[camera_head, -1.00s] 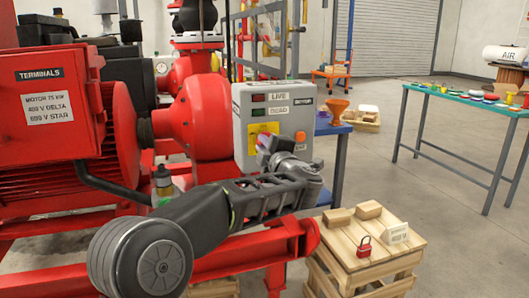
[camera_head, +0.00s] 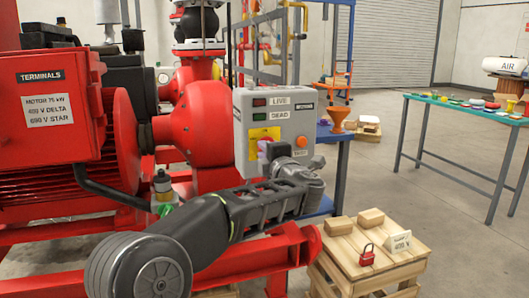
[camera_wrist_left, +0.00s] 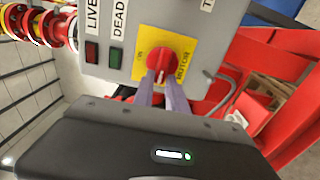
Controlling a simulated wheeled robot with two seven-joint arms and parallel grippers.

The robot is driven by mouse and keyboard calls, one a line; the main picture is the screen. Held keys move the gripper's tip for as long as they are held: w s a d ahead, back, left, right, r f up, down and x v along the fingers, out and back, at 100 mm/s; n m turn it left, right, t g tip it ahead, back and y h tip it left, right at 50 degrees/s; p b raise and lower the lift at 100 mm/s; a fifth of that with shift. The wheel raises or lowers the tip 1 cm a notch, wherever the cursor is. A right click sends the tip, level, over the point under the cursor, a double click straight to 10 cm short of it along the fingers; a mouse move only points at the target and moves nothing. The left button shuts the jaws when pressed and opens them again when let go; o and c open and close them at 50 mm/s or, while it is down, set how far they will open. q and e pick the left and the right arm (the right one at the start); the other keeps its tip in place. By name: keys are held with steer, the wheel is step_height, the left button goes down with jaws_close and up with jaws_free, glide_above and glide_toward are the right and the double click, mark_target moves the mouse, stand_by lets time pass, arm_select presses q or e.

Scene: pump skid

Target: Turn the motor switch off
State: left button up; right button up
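The motor switch (camera_wrist_left: 158,60) is a red round knob with a raised handle on a yellow plate (camera_wrist_left: 178,44) on the grey control box (camera_head: 303,118). In the left wrist view the handle points down towards my gripper, slightly tilted. My left gripper (camera_wrist_left: 161,80) is at the knob, with its two narrow fingers reaching to either side of the handle. A gap shows between the fingers, but whether they press on the handle is unclear. In the head view my left gripper (camera_head: 265,153) hides most of the knob. My right gripper is not in view.
The box has a red LIVE lamp (camera_head: 259,102), a green DEAD lamp (camera_head: 259,116) and an orange button (camera_head: 302,142). A red padlock (camera_head: 367,255) and a white tag (camera_head: 398,242) sit on a wooden crate (camera_head: 350,265). Red pump pipework (camera_head: 190,130) stands left of the box.

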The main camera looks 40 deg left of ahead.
arm_select(q)
steer(key=o, duration=0.4)
steer(key=p+v, duration=0.1)
steer(key=v, duration=0.6)
steer(key=shift+s+d, duration=0.25)
steer(key=shift+d, duration=0.1)
